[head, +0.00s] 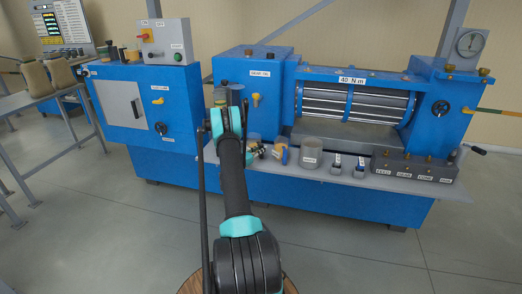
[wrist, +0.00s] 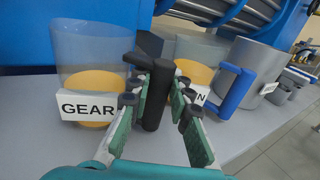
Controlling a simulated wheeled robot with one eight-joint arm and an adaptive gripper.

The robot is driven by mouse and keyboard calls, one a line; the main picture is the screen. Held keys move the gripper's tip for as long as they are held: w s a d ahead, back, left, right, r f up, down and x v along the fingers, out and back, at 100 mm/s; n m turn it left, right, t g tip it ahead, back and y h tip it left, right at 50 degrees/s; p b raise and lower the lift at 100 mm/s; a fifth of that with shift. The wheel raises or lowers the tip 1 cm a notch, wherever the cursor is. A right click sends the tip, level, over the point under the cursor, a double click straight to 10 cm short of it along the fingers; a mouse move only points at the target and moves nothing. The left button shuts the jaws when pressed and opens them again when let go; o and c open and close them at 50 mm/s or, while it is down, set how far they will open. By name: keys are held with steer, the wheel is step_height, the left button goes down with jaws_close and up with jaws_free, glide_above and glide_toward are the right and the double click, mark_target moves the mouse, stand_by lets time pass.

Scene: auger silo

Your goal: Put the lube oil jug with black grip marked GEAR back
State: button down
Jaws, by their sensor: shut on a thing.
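The lube oil jug marked GEAR (wrist: 88,52) is a clear container with amber oil low inside and a white label at the left of the wrist view. Its black grip (wrist: 155,102) stands between the fingers of my gripper (wrist: 158,88), which is shut on it. The jug looks upright at the grey shelf; I cannot tell whether its base touches. In the head view the jug (head: 253,138) is small and partly hidden by my gripper (head: 260,151).
A similar jug with a blue handle (wrist: 236,88) and a label ending in N stands close on the right. A grey metal pot (wrist: 262,62) is beyond it. The grey shelf (head: 340,174) runs along the blue machine (head: 250,78), with smaller labelled items further right.

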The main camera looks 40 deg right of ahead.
steer(key=shift+f, duration=0.15)
steer(key=c, duration=1.4)
jaws_free()
